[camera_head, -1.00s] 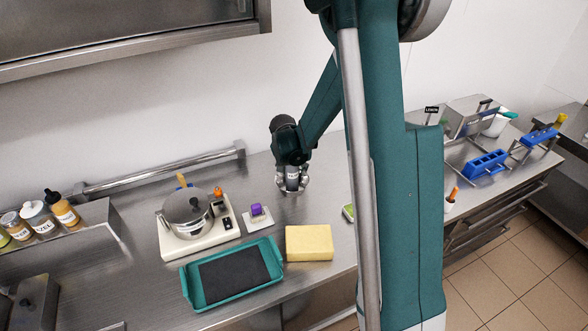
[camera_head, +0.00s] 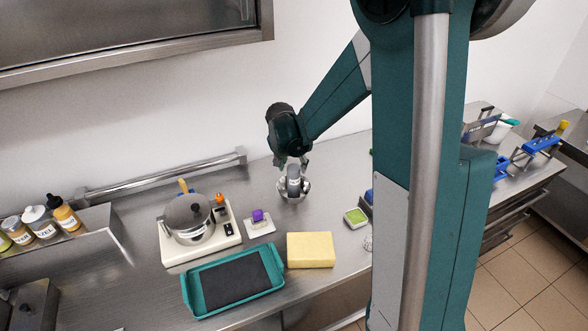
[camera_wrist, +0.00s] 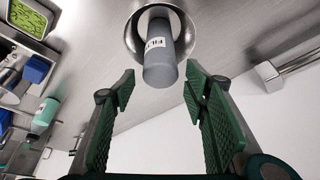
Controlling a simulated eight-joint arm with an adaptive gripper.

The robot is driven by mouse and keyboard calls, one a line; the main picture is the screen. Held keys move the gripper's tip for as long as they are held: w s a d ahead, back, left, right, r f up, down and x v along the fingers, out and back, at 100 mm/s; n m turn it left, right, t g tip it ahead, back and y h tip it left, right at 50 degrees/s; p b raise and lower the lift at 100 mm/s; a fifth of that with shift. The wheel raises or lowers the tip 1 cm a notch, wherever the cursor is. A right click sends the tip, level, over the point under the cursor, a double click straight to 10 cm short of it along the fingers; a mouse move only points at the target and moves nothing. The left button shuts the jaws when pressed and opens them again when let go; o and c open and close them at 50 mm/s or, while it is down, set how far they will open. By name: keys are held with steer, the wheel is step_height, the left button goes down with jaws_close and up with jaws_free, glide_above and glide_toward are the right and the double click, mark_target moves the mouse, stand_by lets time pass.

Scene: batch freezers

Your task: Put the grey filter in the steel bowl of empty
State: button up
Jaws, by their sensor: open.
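The grey filter (camera_head: 294,178), a small cylinder with a white label, stands in the steel bowl (camera_head: 283,194) on the counter, its lower part inside the bowl. The wrist view shows the filter (camera_wrist: 160,66) rising out of the round bowl (camera_wrist: 190,39). My gripper (camera_head: 292,164) is over the bowl, close to the filter's top. In the wrist view its two green ribbed fingers (camera_wrist: 160,88) are spread on both sides of the filter's end, apart from it, with nothing between them.
Left of the bowl are a white base with a lidded pot (camera_head: 187,216), a small purple-topped item (camera_head: 258,216) and a teal tray (camera_head: 190,296). A yellow block (camera_head: 310,250) and a green-filled dish (camera_head: 355,217) lie nearer the front. My arm hides part of the right counter.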

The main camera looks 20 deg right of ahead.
steer(key=shift+v, duration=1.7)
steer(key=s+a+r+n+t+y, duration=0.1)
steer(key=s+a+r+n, duration=0.15)
steer(key=s+r, duration=0.5)
steer(key=s+a+r+n+t+y, duration=0.1)
steer(key=s+a+r+n, duration=0.1)
steer(key=s+a+r, duration=0.5)
steer(key=s+a+n+t+y, duration=0.1)
steer(key=s+n, duration=0.3)
steer(key=s, duration=1.4)
steer(key=shift+s+a+t, duration=0.4)
steer(key=shift+a, duration=0.3)
